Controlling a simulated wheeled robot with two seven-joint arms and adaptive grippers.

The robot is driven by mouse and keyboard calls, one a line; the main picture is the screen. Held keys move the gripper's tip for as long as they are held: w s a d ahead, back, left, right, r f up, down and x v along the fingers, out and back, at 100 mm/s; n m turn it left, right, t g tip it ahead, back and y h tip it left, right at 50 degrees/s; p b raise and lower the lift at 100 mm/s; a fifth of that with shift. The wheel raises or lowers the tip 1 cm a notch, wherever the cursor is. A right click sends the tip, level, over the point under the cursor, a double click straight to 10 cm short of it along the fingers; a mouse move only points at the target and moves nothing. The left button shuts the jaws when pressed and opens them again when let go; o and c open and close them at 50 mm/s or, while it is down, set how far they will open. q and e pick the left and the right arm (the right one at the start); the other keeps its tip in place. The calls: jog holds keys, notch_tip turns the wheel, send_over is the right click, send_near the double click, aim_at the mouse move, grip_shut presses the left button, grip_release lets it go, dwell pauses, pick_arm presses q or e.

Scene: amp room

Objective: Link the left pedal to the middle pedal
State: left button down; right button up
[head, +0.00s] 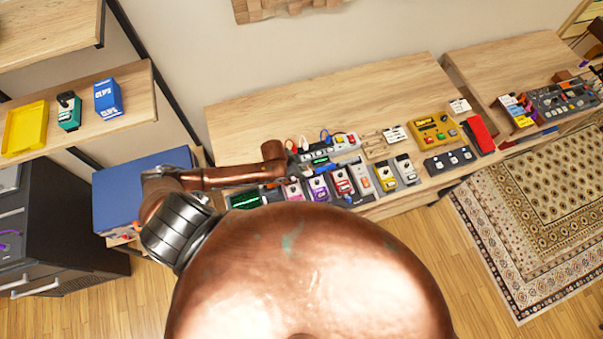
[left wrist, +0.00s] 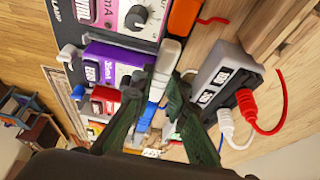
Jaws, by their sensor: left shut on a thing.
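My left gripper (left wrist: 167,88) is shut on a white plug (left wrist: 167,60), which lies along the side of the purple pedal (left wrist: 118,56). A blue piece (left wrist: 149,115) shows between the fingers; I cannot tell whether it joins the plug. The pink pedal (left wrist: 122,16) is beside the purple one. In the head view the pink pedal (head: 293,190), purple pedal (head: 318,188) and red-marked pedal (head: 342,182) stand in a row. My left gripper (head: 288,154) is small there, behind this row. I cannot tell whether the plug is seated in a jack. My right gripper is not in view.
Yellow (head: 386,178) and grey (head: 406,168) pedals continue the row. The wooden desk (head: 380,88) is clear at the back.

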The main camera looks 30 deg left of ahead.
pick_arm(q)
jog(key=c, duration=1.8)
grip_release()
jog(key=o, duration=0.4)
jog(key=shift+r, duration=0.1)
jog(key=shift+r+p, duration=1.3)
jog(key=shift+p, duration=0.1)
jog(key=shift+r, duration=2.15)
